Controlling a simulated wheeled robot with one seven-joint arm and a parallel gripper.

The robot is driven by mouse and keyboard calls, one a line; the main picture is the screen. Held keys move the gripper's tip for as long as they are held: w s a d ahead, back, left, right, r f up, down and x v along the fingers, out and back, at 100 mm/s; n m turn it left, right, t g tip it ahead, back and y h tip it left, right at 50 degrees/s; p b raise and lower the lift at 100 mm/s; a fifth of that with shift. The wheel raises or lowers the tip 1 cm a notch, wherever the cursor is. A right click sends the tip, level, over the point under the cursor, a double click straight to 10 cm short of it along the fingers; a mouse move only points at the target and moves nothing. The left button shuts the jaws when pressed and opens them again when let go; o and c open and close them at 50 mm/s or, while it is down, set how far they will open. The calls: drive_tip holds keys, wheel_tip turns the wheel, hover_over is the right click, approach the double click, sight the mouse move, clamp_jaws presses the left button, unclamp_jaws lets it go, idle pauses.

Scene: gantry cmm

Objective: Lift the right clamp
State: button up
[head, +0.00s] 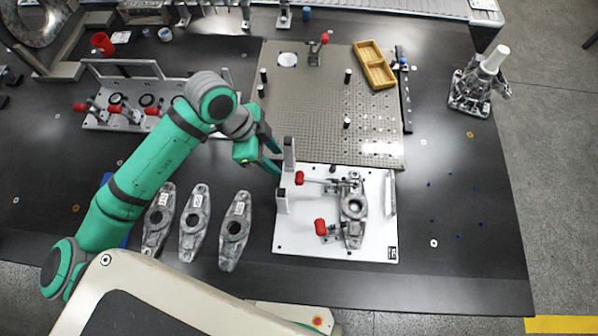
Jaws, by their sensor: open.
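A white fixture plate (375,245) lies at the lower middle right of the table in the head view. The farther clamp has a red handle (299,178) and reaches right toward the casting's far end. The nearer clamp has a red handle (320,227), a little further right in the picture, beside the casting's near end. Both handles look laid over to the left. My gripper (276,157) is open and empty, just beyond and left of the farther handle, apart from it.
Several loose castings (194,220) lie left of the fixture. A perforated plate (310,115) with pegs and a yellow tray (375,64) lies behind. Table right of the fixture is mostly clear.

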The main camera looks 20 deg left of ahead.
sight(299, 176)
drive_tip(key=shift+m, duration=0.7)
drive_tip(key=x, duration=0.3)
drive_tip(key=d+x, duration=0.1)
drive_tip(key=x, duration=0.7)
drive_tip(key=shift+w+d+r, duration=0.3)
drive_tip(key=shift+d+r, duration=0.05)
drive_tip(key=shift+d, duration=0.05)
drive_tip(key=shift+c, duration=0.3)
clamp_jaws()
